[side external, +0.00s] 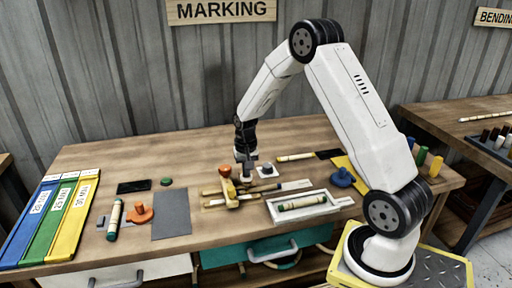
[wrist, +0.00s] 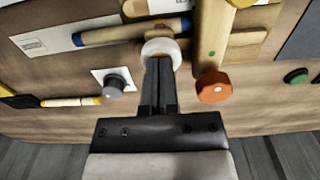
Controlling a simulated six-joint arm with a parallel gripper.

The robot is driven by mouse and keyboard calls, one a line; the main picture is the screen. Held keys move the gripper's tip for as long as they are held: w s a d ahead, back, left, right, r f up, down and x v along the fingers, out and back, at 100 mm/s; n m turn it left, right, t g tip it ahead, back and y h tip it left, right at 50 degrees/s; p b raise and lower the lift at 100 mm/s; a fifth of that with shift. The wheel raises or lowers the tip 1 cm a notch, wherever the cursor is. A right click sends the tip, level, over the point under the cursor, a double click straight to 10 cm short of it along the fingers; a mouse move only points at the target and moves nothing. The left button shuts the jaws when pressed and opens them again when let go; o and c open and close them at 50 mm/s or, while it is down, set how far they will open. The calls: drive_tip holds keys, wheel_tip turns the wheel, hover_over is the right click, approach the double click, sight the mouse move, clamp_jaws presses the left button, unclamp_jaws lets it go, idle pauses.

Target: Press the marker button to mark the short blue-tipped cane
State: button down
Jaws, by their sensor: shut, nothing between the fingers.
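My gripper (wrist: 161,66) is shut and empty, fingers pointing down at a round white button-like cap (wrist: 162,46). In the wrist view the fingertips overlap the cap's near edge; I cannot tell whether they touch it. In the side view my gripper (side external: 246,174) is low over the wooden marking jig (side external: 228,190). A short cane (wrist: 125,32) with blue ends lies just beyond the cap in the wrist view; it also shows in the side view (side external: 256,190). A grey knob on a white plate (wrist: 115,82) stands left of the fingers in the wrist view.
An orange knob (wrist: 214,88) on the jig is close right of the fingers in the wrist view. A white tray (side external: 325,209) holds a green-tipped cane (side external: 300,203). Blue, green and yellow length bins (side external: 45,235) stand at the left.

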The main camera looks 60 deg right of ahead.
wheel_tip(320, 180, up, 14)
idle(0.6)
drive_tip(key=shift+a, duration=0.1)
idle(0.5)
drive_tip(key=s+a+f+n+t, duration=0.1)
drive_tip(key=s+a+f+n, duration=0.2)
drive_tip(key=s+a, duration=0.4)
drive_tip(key=s+a+f+n+t, duration=0.1)
drive_tip(key=s+a+f+n, duration=0.3)
drive_tip(key=a, duration=0.8)
drive_tip(key=s+n, duration=0.2)
drive_tip(key=s, duration=0.1)
drive_tip(key=shift+t, duration=0.3)
drive_tip(key=shift+w, duration=0.1)
